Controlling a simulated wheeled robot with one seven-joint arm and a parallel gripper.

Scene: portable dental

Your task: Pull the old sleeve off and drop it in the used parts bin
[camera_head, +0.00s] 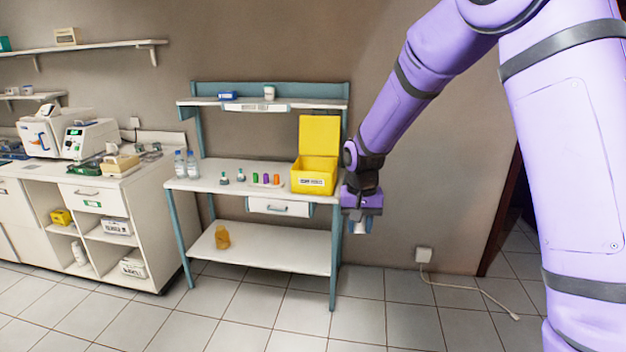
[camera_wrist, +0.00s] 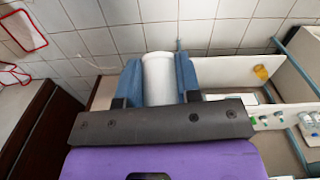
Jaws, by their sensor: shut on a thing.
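My gripper (camera_head: 358,222) hangs just past the right end of the blue-legged bench, beside the yellow bin. In the wrist view its two blue fingers (camera_wrist: 158,80) are shut on a white cylinder (camera_wrist: 158,77). I cannot tell for sure that this is the old sleeve. The yellow bin (camera_head: 313,185) stands at the right end of the bench top with its lid up; its label is too small to read surely, and I cannot see its contents.
Small green, purple and orange pieces (camera_head: 266,179) and two small dark-topped items (camera_head: 232,176) stand on the bench (camera_head: 215,180). Two clear bottles (camera_head: 186,164) are at its left. An amber bottle (camera_head: 222,236) stands on the lower shelf. The floor in front is clear; a cable lies right.

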